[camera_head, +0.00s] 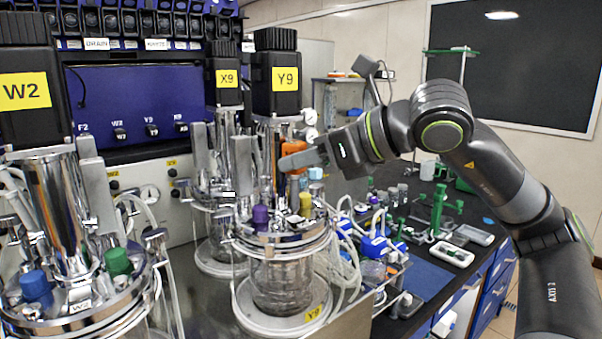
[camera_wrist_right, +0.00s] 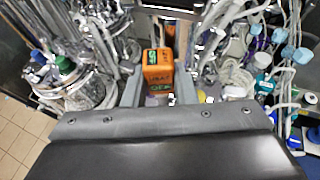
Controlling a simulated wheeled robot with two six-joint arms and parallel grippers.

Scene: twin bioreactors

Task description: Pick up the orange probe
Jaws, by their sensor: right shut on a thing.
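The orange probe (camera_head: 296,147) stands at the top of the Y9 bioreactor (camera_head: 284,287), beside its metal column. My right gripper (camera_head: 296,160) reaches in from the right and is shut on the probe's orange head. In the right wrist view the orange head (camera_wrist_right: 158,68), with dark and green lettering, sits between the two grey fingers of the gripper (camera_wrist_right: 158,82). The probe's lower part is hidden, so I cannot tell how deep it sits in the lid. My left gripper is not in view.
Purple (camera_head: 260,217) and yellow (camera_head: 305,204) caps stand on the Y9 lid close below the gripper. The W2 bioreactor (camera_head: 68,200) is at the left and X9 (camera_head: 226,80) behind. Tubes and blue pumps (camera_head: 374,246) crowd the bench at right.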

